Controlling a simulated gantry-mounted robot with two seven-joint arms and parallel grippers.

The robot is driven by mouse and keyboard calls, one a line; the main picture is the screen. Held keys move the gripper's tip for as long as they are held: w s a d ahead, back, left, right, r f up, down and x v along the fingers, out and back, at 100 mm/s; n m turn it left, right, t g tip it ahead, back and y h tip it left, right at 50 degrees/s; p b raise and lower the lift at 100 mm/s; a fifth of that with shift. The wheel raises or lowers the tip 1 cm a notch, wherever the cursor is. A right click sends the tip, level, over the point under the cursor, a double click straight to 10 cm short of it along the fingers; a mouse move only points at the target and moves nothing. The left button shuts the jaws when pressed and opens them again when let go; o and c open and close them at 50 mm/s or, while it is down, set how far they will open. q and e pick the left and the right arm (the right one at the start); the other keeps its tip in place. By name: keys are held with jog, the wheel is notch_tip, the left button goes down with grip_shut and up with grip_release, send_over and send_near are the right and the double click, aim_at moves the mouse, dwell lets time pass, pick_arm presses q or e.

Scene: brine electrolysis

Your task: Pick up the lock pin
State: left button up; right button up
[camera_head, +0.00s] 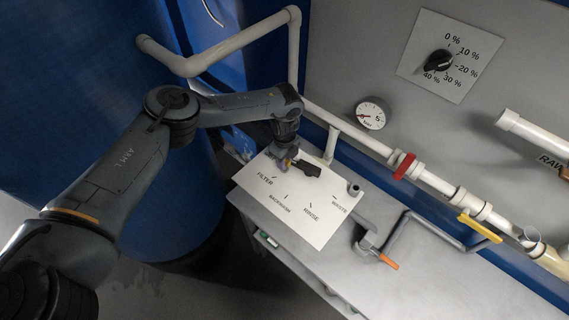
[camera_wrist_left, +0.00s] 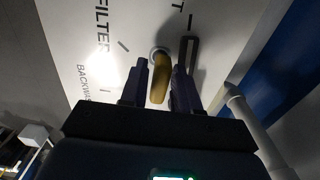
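My left gripper (camera_wrist_left: 160,66) points down at the panel, with one finger on each side of this piece. The fingers stand apart, with what look like thin gaps beside the yellow piece. In the head view, my left gripper (camera_head: 287,160) is over the panel's upper left part and mostly hides the piece. My right gripper is not in view.
The white panel (camera_head: 318,233) lies on a grey bench (camera_head: 440,293). A dark handle (camera_head: 309,168) is close beside my left gripper. White pipes with a red fitting (camera_head: 404,167) and a yellow valve handle (camera_head: 480,228) run behind. An orange-tipped lever (camera_head: 389,262) lies to the right.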

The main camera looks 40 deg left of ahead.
pick_arm(q)
grip_shut()
jog(key=shift+r, duration=0.1)
